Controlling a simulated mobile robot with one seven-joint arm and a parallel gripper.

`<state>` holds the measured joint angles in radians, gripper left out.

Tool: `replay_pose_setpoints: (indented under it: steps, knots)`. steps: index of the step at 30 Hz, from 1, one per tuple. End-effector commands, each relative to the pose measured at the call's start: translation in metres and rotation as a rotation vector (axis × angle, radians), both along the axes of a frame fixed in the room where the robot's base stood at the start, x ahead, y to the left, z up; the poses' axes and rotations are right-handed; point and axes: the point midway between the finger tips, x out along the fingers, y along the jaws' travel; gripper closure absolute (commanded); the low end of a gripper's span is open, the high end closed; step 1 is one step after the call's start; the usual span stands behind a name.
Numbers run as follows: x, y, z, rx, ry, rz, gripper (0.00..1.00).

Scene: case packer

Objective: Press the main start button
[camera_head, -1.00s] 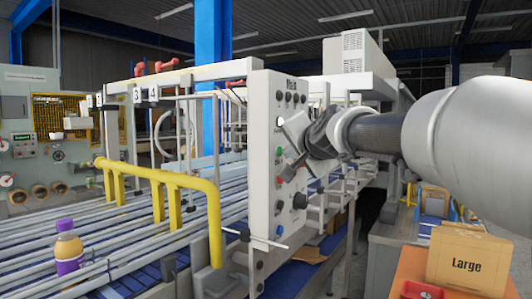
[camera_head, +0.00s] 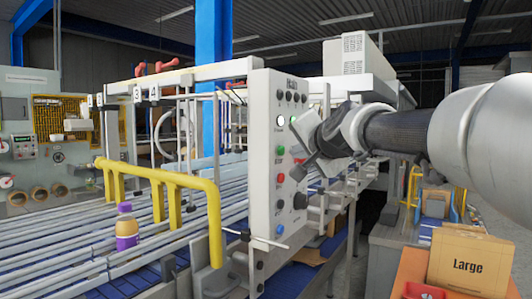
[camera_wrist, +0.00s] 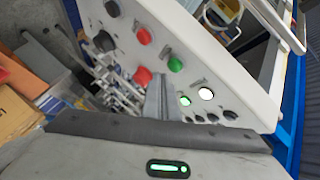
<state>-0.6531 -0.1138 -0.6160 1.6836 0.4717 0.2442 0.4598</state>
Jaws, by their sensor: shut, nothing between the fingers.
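The white control panel (camera_head: 262,165) headed "Main" stands in the middle of the head view; it also fills the upper wrist view (camera_wrist: 225,75). It carries a lit white button (camera_wrist: 206,94), a lit green button (camera_wrist: 184,100), an unlit green button (camera_wrist: 175,64), two red buttons (camera_wrist: 143,36) and several black knobs (camera_wrist: 228,115). My gripper (camera_head: 299,171) is shut and empty, in front of the panel's right side. In the wrist view its fingers (camera_wrist: 160,80) overlap the panel edge beside the lit green button. I cannot tell whether they touch it.
A yellow rail (camera_head: 160,176) and conveyor lanes (camera_head: 60,245) lie left of the panel. A box marked "Large" (camera_head: 468,258) sits at the lower right.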

Motion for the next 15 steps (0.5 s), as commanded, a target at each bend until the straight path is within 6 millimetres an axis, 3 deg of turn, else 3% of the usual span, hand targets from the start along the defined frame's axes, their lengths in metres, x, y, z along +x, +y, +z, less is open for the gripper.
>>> replay_pose_setpoints:
  steps: [15]
  knots:
    - [-0.027,-0.038,-0.001,0.001,0.0,-0.001,1.0]
